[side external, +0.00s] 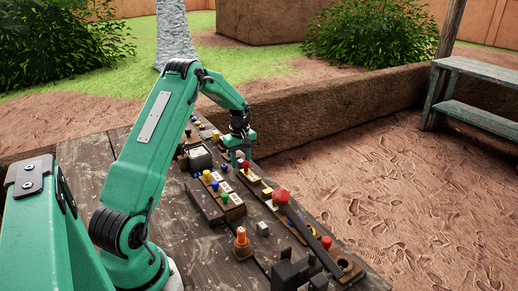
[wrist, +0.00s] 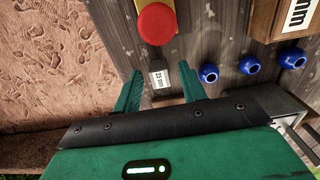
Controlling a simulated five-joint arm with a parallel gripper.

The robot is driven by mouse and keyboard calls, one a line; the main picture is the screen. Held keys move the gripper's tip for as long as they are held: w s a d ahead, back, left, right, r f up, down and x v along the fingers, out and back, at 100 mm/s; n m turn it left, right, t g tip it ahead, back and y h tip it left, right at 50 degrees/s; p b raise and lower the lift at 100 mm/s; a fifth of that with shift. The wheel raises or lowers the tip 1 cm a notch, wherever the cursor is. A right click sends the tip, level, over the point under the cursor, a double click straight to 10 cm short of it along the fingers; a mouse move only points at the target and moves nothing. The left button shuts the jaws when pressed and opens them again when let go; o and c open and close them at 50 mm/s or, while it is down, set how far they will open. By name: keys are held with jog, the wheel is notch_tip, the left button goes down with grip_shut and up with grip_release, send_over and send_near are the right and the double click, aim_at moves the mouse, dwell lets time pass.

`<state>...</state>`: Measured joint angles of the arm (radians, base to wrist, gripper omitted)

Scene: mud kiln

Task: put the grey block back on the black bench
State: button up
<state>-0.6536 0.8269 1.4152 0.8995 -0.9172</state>
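My gripper (side external: 239,158) is low over the far part of the wooden table in the side view. In the wrist view my gripper (wrist: 160,70) has its two green fingers spread apart. A black stepped piece (side external: 294,271), possibly the black bench, stands at the near edge of the side view, partly cut off.
A red knob (wrist: 156,23) is just beyond the fingers. Blue knobs (wrist: 249,65) lie to their right. Boards with coloured knobs, a red-topped piece (side external: 281,196) and an orange peg (side external: 241,238) crowd the table. Bare planks (side external: 190,250) lie at the near left.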

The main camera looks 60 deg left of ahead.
aim_at(241, 161)
jog(key=shift+r, duration=0.1)
notch_tip(241, 161, up, 12)
dwell(0.8)
jog(key=shift+d+r, duration=0.1)
jog(key=shift+r, duration=0.05)
dwell(0.3)
